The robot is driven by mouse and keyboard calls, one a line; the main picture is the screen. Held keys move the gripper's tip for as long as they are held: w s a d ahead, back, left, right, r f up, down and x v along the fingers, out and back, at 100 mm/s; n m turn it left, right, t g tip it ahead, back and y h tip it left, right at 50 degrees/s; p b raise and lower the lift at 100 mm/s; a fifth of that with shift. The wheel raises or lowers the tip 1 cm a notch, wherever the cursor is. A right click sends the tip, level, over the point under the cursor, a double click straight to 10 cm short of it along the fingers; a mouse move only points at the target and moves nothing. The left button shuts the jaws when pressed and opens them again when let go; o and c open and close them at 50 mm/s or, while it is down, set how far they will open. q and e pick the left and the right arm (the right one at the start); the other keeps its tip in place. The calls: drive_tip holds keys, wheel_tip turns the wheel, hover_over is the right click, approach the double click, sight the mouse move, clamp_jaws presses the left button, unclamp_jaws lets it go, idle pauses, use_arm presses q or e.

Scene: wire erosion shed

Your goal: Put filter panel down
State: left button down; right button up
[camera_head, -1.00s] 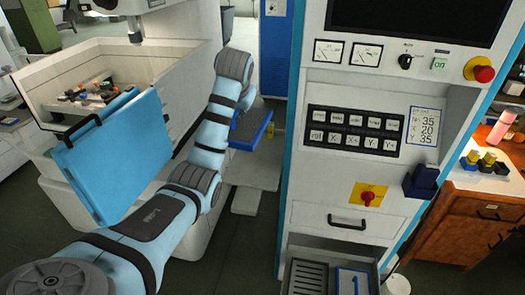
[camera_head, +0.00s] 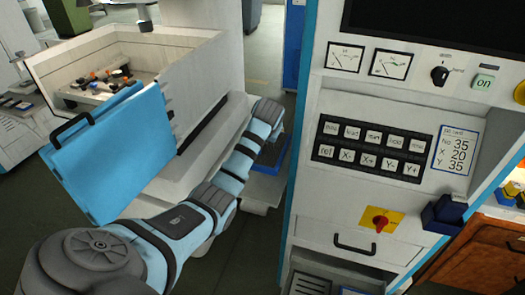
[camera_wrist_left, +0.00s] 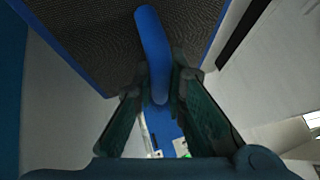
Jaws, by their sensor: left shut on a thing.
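The filter panel is a dark mesh sheet in a blue frame with a blue bar handle. In the left wrist view the panel (camera_wrist_left: 85,40) fills the upper part, and its handle runs between my fingers. My left gripper (camera_wrist_left: 160,97) is shut on this handle. In the head view my left arm reaches forward between the white machine and the control cabinet. The panel (camera_head: 278,158) shows there only in part, beyond my forearm and beside the cabinet's left edge. My left fingers are hidden in that view. I cannot tell whether the panel touches a surface. My right gripper is not in view.
The control cabinet (camera_head: 355,205) stands close on the right of my arm. The white machine's tank (camera_head: 190,50) is at left, with a blue door (camera_head: 112,165) with a black handle hanging in front. A wooden bench (camera_head: 480,245) is at far right. Dark floor shows at lower left.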

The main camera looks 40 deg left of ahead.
sight(266, 162)
use_arm(q)
drive_tip(key=f, duration=0.4)
drive_tip(key=w+f, duration=0.1)
drive_tip(key=f, duration=0.1)
drive_tip(key=shift+s, duration=0.3)
drive_tip(key=shift+f, duration=0.1)
drive_tip(key=c, duration=1.6)
unclamp_jaws()
drive_tip(key=shift+w, duration=0.15)
drive_tip(key=shift+c, duration=0.2)
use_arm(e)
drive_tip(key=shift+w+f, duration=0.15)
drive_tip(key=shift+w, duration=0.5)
use_arm(q)
drive_tip(key=shift+r, duration=0.25)
drive_tip(key=p+v, duration=0.1)
drive_tip(key=v, duration=1.1)
drive_tip(key=shift+d, duration=0.1)
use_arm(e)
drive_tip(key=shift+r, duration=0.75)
